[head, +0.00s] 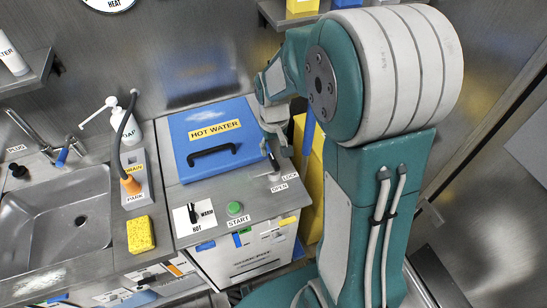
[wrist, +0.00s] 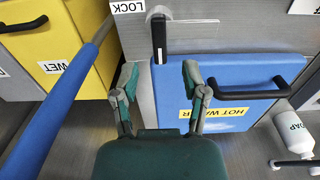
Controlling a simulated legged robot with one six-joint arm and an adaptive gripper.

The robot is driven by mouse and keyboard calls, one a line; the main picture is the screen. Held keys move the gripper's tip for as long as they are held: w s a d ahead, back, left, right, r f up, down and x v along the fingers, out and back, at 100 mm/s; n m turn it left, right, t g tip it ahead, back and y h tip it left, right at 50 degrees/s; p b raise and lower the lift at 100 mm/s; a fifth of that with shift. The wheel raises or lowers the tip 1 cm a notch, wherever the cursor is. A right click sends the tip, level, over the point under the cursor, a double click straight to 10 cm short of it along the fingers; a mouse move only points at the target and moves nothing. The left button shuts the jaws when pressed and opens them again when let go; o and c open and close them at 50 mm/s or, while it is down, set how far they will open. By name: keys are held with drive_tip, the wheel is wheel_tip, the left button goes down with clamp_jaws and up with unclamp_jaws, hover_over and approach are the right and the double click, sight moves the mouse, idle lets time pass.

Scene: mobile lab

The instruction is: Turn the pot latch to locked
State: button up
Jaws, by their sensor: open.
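The pot latch is a black lever (head: 272,159) on a light metal plate at the right front corner of the blue HOT WATER lid (head: 184,149). OPEN (head: 279,187) and LOCK (head: 290,176) labels sit by its base. In the wrist view the lever (wrist: 159,37) runs from its round pivot to the lid's edge, and the LOCK label (wrist: 127,6) is upside down to its left. My gripper (wrist: 158,77) is open and empty. The lever lies ahead of the gap between the fingers, with no contact visible. In the head view my gripper (head: 274,133) is just above the lever, partly hidden by my arm.
A yellow WET bin (wrist: 50,45) and a blue pole (wrist: 65,105) are close on the wrist view's left. A soap bottle (head: 127,128), hose holder (head: 135,180), yellow sponge (head: 140,234) and sink (head: 60,225) lie left of the pot. A green START button (head: 234,208) is in front.

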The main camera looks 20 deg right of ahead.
sight(274, 160)
wheel_tip(274, 160, down, 5)
drive_tip(key=shift+f, duration=0.1)
drive_tip(key=shift+c, duration=0.3)
clamp_jaws()
